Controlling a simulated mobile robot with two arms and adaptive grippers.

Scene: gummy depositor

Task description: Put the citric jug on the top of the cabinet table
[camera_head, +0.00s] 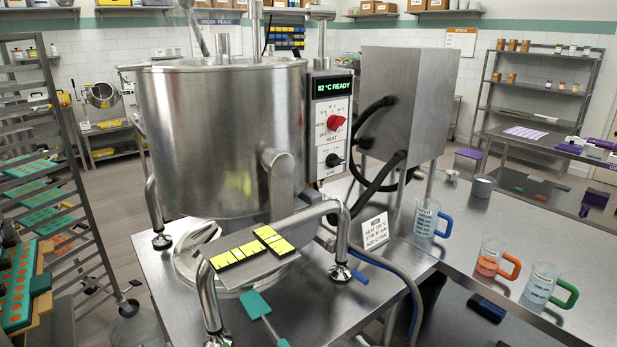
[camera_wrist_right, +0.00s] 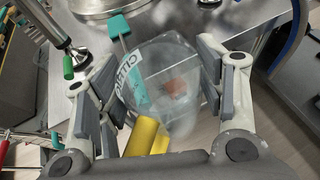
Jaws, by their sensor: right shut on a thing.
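The citric jug (camera_wrist_right: 160,88) is a clear jug with a "CITRIC" label and a yellow handle (camera_wrist_right: 147,137). It shows only in the right wrist view, between the fingers of my right gripper (camera_wrist_right: 158,62), which is shut on it. A steel edge and floor show behind the jug; how high it is held is unclear. In the head view, a steel table (camera_head: 470,235) at the right carries jugs with blue (camera_head: 427,219), orange (camera_head: 491,257) and green (camera_head: 543,286) handles. I cannot tell which surface is the cabinet table. Neither gripper shows in the head view.
A large steel kettle (camera_head: 225,140) with a control panel (camera_head: 331,125) stands on the front steel table. A teal spatula (camera_head: 258,305), hoses and a small sign (camera_head: 375,231) are near it. A tray rack (camera_head: 35,200) stands left. Bare tabletop lies around the jugs.

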